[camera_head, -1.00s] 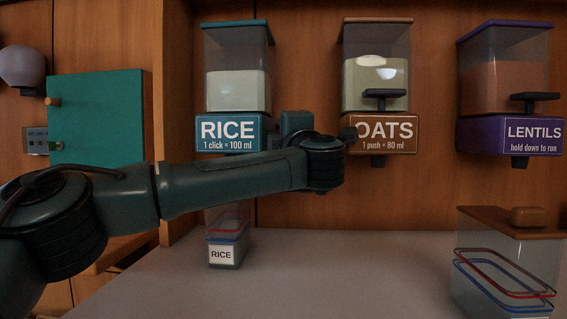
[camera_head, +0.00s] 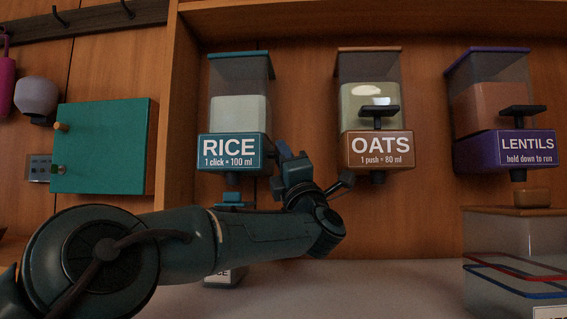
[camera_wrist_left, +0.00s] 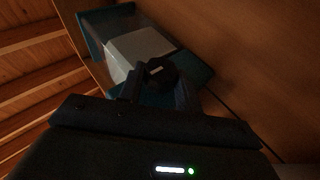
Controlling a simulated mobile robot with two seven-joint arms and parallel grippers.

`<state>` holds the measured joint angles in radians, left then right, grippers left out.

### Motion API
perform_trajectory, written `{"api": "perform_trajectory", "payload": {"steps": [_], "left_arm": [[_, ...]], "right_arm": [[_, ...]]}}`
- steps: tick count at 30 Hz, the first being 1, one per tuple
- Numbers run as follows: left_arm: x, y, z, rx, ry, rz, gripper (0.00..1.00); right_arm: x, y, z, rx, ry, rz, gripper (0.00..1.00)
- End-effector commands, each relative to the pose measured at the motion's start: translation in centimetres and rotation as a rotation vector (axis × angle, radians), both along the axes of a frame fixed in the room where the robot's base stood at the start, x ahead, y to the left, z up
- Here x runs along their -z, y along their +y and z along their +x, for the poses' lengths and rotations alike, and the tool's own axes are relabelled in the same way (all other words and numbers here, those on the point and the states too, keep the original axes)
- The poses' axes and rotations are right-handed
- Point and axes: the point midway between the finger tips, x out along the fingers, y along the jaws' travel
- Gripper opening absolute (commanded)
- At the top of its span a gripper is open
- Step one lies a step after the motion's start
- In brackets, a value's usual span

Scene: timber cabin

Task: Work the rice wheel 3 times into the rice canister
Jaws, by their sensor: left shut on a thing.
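The rice dispenser (camera_head: 230,150) hangs on the wall, a clear hopper partly full of white rice above a teal front marked RICE, 1 click = 100 ml. Its dark round wheel (camera_wrist_left: 160,71) with a pale mark shows between my left fingers in the wrist view. My left gripper (camera_head: 284,158) is at the right side of the dispenser, shut on the wheel. The rice canister (camera_head: 225,278) stands on the counter below the dispenser, mostly hidden behind my left arm. Its fill cannot be seen. My right gripper is not in view.
The oats dispenser (camera_head: 377,150) with a push lever is close to the right of my left gripper. The lentils dispenser (camera_head: 500,150) hangs farther right, above a clear lidded container (camera_head: 510,245). A green cabinet door (camera_head: 105,145) is at left.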

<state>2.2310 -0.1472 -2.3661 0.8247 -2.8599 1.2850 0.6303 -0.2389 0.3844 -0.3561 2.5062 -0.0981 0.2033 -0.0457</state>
Motion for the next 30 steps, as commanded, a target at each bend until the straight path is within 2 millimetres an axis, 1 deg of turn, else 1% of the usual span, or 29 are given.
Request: {"api": "perform_trajectory", "payload": {"steps": [16, 17, 18, 24, 30], "left_arm": [[0.00, 0.05, 0.03, -0.002, -0.025, -0.001, 0.11], [0.00, 0.05, 0.03, -0.002, -0.025, -0.001, 0.36], [-0.01, 0.06, 0.02, -0.002, -0.025, -0.001, 0.39], [0.00, 0.06, 0.03, -0.002, -0.024, -0.001, 0.55], [0.02, 0.06, 0.03, -0.001, -0.024, 0.000, 0.56]], "right_arm": [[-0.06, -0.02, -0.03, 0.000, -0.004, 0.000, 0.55], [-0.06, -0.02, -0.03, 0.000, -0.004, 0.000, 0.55], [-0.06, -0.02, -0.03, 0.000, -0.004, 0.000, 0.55], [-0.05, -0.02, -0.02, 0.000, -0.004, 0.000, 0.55], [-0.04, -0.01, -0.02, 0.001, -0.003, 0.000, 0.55]]}}
